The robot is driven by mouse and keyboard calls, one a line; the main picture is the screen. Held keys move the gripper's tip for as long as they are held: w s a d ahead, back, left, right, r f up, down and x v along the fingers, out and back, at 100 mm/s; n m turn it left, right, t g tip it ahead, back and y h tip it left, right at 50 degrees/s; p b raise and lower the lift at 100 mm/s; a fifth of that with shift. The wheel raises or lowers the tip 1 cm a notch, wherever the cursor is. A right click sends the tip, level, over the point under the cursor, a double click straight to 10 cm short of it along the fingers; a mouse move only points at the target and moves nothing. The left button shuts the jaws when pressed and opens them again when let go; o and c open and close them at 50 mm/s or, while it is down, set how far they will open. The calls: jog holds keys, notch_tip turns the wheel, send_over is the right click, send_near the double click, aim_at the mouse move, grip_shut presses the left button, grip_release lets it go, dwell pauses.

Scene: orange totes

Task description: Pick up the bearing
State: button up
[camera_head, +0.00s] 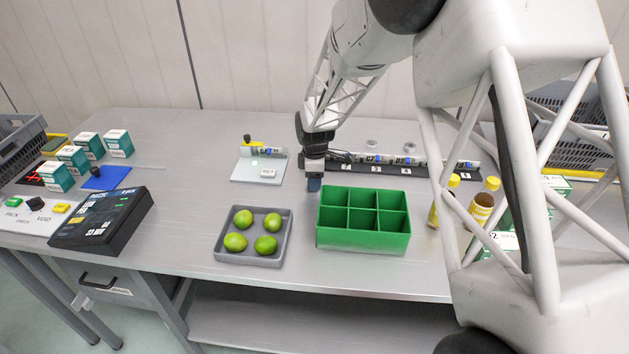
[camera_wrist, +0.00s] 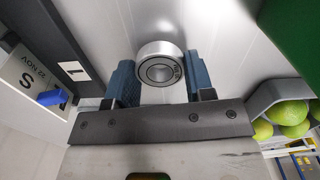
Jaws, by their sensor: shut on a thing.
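The bearing (camera_wrist: 158,64) is a silver metal ring with a dark inner bore. In the wrist view it sits between the two blue fingers of my gripper (camera_wrist: 160,82), which are shut on its sides. In the head view my gripper (camera_head: 314,184) points down, low over the grey table just left of the green divided bin's back corner. The bearing is hidden there, and I cannot tell whether it still touches the table.
The green compartment bin (camera_head: 363,236) stands close on the right and looks empty. A grey tray (camera_head: 224,253) of limes is front left. A black numbered strip (camera_head: 425,169) runs behind. Yellow bottles (camera_head: 481,209) stand right of the bin. Two small round metal parts (camera_head: 372,143) lie behind the strip.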

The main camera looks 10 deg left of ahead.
jog(key=shift+r, duration=0.5)
jog(key=shift+s+r, duration=0.25)
jog(key=shift+r, duration=0.6)
jog(key=s, duration=3.1)
jog(key=shift+s, duration=0.25)
